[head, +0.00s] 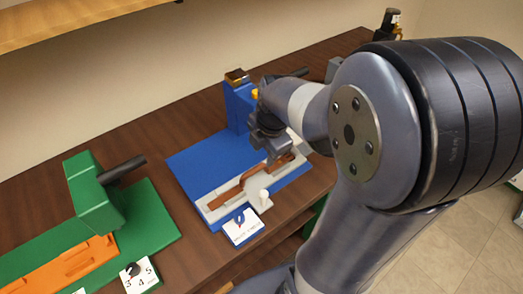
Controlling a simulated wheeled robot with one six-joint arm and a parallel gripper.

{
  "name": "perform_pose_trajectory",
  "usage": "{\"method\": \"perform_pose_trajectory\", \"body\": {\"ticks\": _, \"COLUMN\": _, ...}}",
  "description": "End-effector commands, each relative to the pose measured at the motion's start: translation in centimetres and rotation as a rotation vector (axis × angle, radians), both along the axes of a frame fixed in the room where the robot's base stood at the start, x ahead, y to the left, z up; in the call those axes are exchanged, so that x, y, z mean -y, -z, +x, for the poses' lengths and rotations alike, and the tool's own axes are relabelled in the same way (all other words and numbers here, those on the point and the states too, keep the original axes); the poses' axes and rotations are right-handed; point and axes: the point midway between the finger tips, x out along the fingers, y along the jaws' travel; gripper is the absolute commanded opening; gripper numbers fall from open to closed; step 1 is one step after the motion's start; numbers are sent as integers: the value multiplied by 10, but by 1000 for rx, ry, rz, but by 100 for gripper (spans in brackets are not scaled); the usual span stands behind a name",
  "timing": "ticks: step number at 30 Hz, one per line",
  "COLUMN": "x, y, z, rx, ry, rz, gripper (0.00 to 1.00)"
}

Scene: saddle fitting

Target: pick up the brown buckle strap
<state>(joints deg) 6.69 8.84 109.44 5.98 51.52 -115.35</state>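A brown strap (231,194) lies lengthwise in a light grey holder (213,211) on a blue base plate (189,163). My gripper (279,159) points down at the far right end of the strap. It is small in the head view and partly merges with my dark wrist, so whether its fingers are apart or closed on the strap does not show. My arm hides the right side of the blue fixture.
A green fixture (95,197) with an orange piece (62,266) and a dark handle stands at left. A blue upright block (239,105) rises behind the gripper. A white label card (243,228) stands in front. A shelf (75,18) overhangs the back.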

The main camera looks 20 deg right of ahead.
Motion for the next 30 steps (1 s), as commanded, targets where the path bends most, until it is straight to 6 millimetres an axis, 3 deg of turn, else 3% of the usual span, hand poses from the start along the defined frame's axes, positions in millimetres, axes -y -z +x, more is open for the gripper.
{"method": "perform_pose_trajectory", "body": {"ticks": 5, "x": 1, "y": 10, "z": 6, "rx": -2, "ry": -55, "rz": -8, "gripper": 39}}
{"method": "perform_pose_trajectory", "body": {"ticks": 13, "x": -2, "y": 48, "z": 13, "rx": -3, "ry": -56, "rz": -8, "gripper": 39}}
{"method": "perform_pose_trajectory", "body": {"ticks": 22, "x": -3, "y": 65, "z": 17, "rx": -1, "ry": -54, "rz": -8, "gripper": 39}}
{"method": "perform_pose_trajectory", "body": {"ticks": 30, "x": -7, "y": 96, "z": 23, "rx": -4, "ry": -53, "rz": -8, "gripper": 39}}
